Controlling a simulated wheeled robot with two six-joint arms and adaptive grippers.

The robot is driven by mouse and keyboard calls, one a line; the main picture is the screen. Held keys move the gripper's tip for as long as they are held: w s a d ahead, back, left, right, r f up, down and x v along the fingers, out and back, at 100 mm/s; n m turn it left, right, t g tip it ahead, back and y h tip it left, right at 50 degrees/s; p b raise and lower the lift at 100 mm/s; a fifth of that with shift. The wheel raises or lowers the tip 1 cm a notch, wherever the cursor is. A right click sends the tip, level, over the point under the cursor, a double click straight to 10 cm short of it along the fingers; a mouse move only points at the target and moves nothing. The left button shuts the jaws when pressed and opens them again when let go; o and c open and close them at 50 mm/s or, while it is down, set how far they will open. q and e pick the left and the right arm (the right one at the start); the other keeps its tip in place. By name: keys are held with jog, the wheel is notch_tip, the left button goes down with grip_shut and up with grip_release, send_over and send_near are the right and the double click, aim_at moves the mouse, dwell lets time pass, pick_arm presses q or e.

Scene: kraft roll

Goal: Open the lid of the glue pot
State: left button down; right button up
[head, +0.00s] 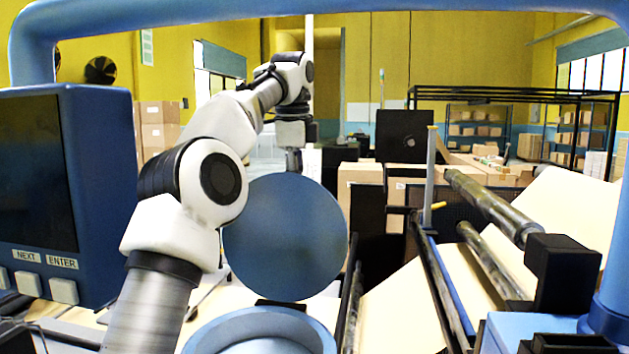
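The glue pot (207,343) is at the bottom centre, a round blue pot seen from above and cut off by the frame's lower edge. Its lid (287,240) is a flat dark blue disc standing raised, about upright, behind the pot's opening. A dark piece shows at the lid's lower edge, above the pot's rim. My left arm comes up from the bottom left and bends over. My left gripper (293,160) points down at the lid's top edge. Its fingertips are small and partly hidden, so contact is unclear. My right gripper is out of view.
A blue panel (85,190) with a dark screen and NEXT and ENTER buttons stands at the left. Rollers (492,205) with kraft paper (560,230) fill the right. A blue frame bar crosses the top. Cardboard boxes (360,175) and shelving stand behind.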

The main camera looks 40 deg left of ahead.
pick_arm(q)
jog(key=shift+w+a, duration=0.2)
jog(key=shift+w, duration=0.05)
jog(key=shift+r, duration=0.1)
jog(key=c, duration=1.2)
grip_release()
jog(key=shift+w, duration=0.1)
jog(key=shift+w+a+f, duration=0.2)
jog(key=shift+w+f, duration=0.1)
jog(key=shift+s+d, duration=0.1)
